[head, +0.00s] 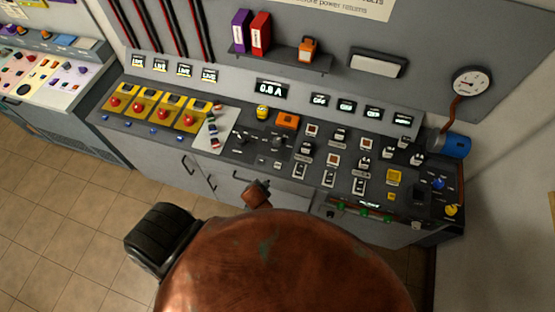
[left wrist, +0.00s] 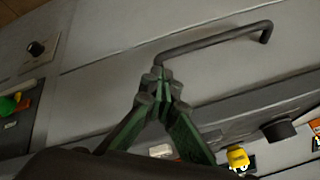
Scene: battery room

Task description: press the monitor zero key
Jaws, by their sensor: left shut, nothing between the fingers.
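The control console (head: 232,148) stands ahead in the head view, its sloped top covered with keys, switches and knobs. Key labels are too small to read, so I cannot tell which one is the monitor zero key. A display (head: 271,89) reading about 0.0 A is on the upright panel behind. My left gripper (left wrist: 158,80) has its green fingers shut and empty, in front of a grey surface with a bar handle (left wrist: 215,42). In the head view a dark tip, apparently this gripper (head: 260,187), shows low before the console's front, apart from the keys. My right gripper is not in view.
A yellow part (left wrist: 238,157) and a dark knob (left wrist: 280,129) show at lower right in the left wrist view. A shelf (head: 283,60) with binders hangs behind the console. Another console (head: 60,105) stands at left. Tiled floor (head: 60,210) is clear at lower left.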

